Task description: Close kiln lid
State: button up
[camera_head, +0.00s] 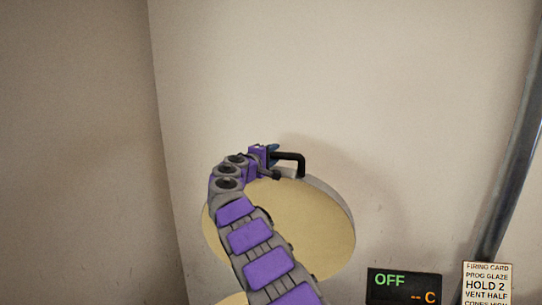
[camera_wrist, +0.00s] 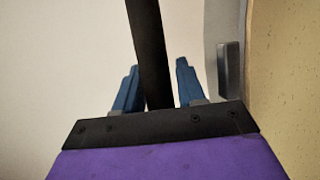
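The kiln lid (camera_head: 315,225) is a round cream disc with a grey rim, standing raised and tilted near the wall. Its black bracket handle (camera_head: 301,163) is at the top of the rim. My gripper (camera_head: 272,154) is at the handle's left end, and my arm covers part of the lid. In the wrist view, the blue fingers of my gripper (camera_wrist: 158,85) stand on either side of the black handle bar (camera_wrist: 150,45). A narrow gap shows between the bar and the right finger. The lid's cream face (camera_wrist: 285,80) fills the right edge there.
A cream edge (camera_head: 235,299) shows below the lid at the bottom of the head view. A dark display (camera_head: 403,287) reading OFF and a firing card (camera_head: 487,284) are at the lower right. A grey pipe (camera_head: 512,165) runs up the right side. Plain walls stand behind and left.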

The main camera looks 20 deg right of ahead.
jog(key=shift+d+f, duration=0.1)
jog(key=shift+d, duration=0.5)
jog(key=shift+c, duration=1.4)
jog(key=c, duration=0.3)
jog(key=shift+a, duration=0.3)
grip_shut()
jog(key=shift+s+f, duration=0.1)
